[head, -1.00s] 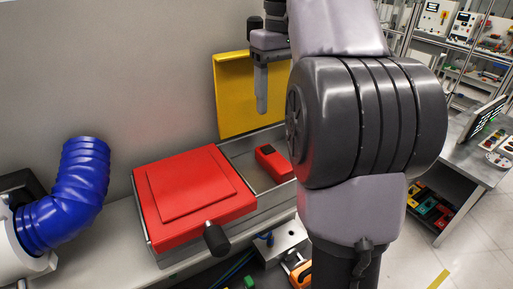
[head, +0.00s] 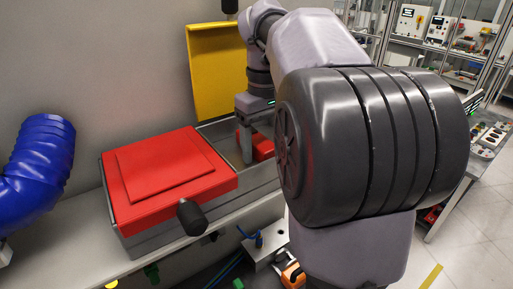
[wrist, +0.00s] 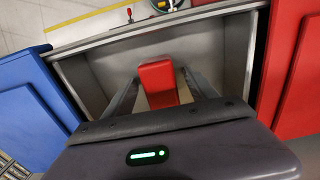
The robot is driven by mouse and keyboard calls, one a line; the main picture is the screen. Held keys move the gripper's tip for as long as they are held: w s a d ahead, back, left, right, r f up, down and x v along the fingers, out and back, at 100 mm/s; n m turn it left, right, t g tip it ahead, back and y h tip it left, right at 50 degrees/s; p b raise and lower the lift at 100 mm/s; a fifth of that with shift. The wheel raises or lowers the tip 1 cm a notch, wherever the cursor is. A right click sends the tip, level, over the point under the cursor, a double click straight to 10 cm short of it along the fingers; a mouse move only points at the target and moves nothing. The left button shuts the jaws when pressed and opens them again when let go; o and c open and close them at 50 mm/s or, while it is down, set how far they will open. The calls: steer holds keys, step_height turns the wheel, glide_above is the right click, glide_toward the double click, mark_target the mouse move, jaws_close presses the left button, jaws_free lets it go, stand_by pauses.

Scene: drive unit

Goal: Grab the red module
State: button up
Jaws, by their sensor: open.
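The red module (wrist: 158,83) is a small red block inside a grey open bin. In the wrist view it lies between the two fingers of my gripper (wrist: 160,92), which are apart, one on each side of it. I cannot tell whether either finger touches it. In the head view the red module (head: 262,147) shows partly, behind my gripper's finger (head: 245,143), which reaches down into the bin. My arm hides the right part of the bin.
A closed red lid (head: 165,170) with a dark handle (head: 191,217) covers the bin to the left. A raised yellow lid (head: 218,75) stands behind the open bin (head: 217,127). A blue lid (wrist: 38,88) shows in the wrist view. A blue hose (head: 42,160) is at far left.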

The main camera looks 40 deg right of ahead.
steer(key=shift+r, duration=0.1)
jaws_close()
